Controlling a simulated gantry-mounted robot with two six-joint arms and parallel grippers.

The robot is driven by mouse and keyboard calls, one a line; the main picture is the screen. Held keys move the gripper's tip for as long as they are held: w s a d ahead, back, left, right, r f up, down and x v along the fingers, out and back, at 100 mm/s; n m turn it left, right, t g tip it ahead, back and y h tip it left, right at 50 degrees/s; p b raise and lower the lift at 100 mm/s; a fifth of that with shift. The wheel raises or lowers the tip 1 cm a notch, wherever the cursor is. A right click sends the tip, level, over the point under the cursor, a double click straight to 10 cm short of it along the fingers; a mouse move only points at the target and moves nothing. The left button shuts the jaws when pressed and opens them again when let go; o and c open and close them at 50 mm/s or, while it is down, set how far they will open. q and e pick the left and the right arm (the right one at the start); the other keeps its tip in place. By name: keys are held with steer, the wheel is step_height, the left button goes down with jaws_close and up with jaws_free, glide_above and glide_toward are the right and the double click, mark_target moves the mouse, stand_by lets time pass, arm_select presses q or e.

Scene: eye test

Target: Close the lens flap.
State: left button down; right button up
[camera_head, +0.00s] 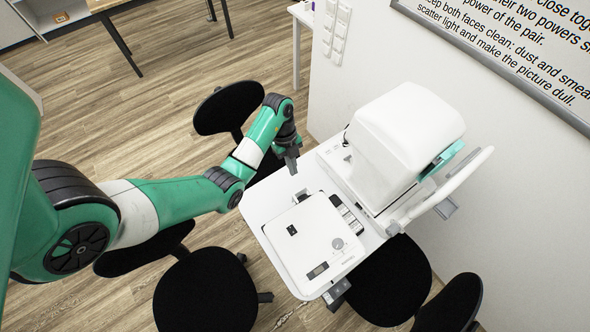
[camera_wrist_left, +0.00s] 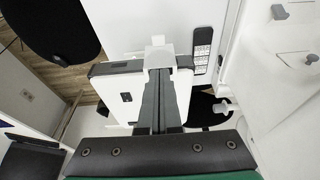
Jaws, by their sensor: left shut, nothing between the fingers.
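My left gripper (camera_head: 292,163) is shut and empty, pointing down above the far end of a flat white instrument (camera_head: 312,243) on a white tabletop. In the left wrist view its dark fingers (camera_wrist_left: 160,72) lie together. A small white tab (camera_wrist_left: 158,54) shows just past the fingertips, at the instrument's end; I cannot tell if they touch. The head view shows a small grey piece (camera_head: 301,195) at that end. I cannot clearly tell which part is the lens flap, or how far it stands open. My right gripper is not in view.
A large white machine (camera_head: 400,125) stands right of the instrument, by the wall. Black stools (camera_head: 205,292) stand around the table (camera_head: 262,200).

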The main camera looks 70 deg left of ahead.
mark_target(300, 195)
arm_select(q)
steer(key=b+x, duration=0.3)
steer(key=x, duration=0.1)
steer(key=a+b+x, duration=0.1)
steer(key=b+x, duration=0.7)
steer(key=shift+s+f, duration=0.15)
steer(key=shift+f, duration=0.35)
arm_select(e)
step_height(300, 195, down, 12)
arm_select(q)
steer(key=shift+r, duration=0.1)
